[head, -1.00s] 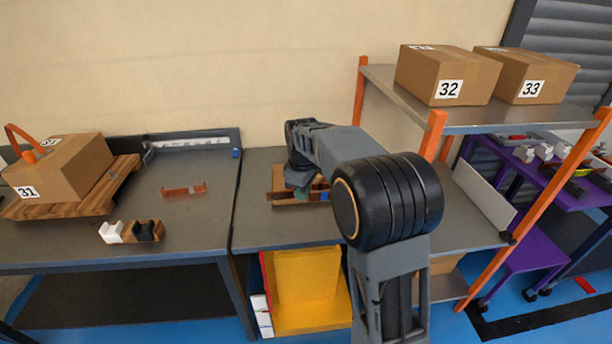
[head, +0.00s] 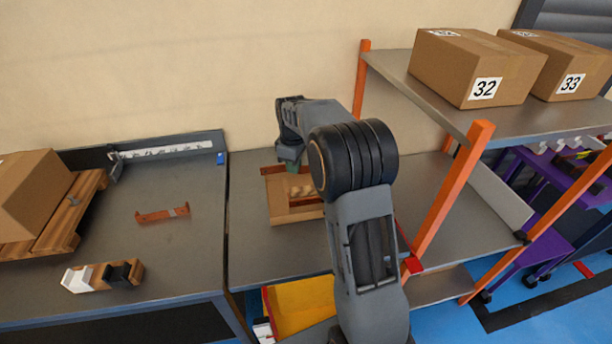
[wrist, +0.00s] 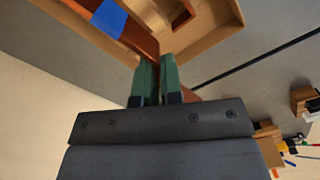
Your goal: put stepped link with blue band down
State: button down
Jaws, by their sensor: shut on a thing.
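In the wrist view the stepped link with the blue band (wrist: 135,34) is a copper-coloured strip. Its blue band shows near the top edge. My gripper (wrist: 158,65), with green fingertips, is shut on the link's near end. The link is over or inside a light brown tray with compartments (wrist: 222,32); I cannot tell if it touches the tray floor. In the head view the tray (head: 283,218) lies on the grey bench, and my gripper (head: 291,166) is at its back part. The link is hard to make out there.
On the left bench lie another copper-coloured link (head: 162,214) and a wooden block with white and black pieces (head: 103,275). A ruler with a stop (head: 165,151) runs along its back. An orange shelf post (head: 452,190) stands right of my arm.

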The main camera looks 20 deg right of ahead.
send_over(306, 183)
jog(key=f, duration=0.4)
jog(key=a+f, duration=0.1)
jog(key=f, duration=0.1)
jog(key=shift+s+p, duration=0.3)
jog(key=shift+p, duration=0.05)
jog(key=shift+w+d+f, duration=0.35)
jog(key=shift+d+f, duration=0.15)
jog(key=shift+f, duration=0.15)
jog(key=shift+d+f, duration=0.1)
jog(key=shift+f, duration=1.55)
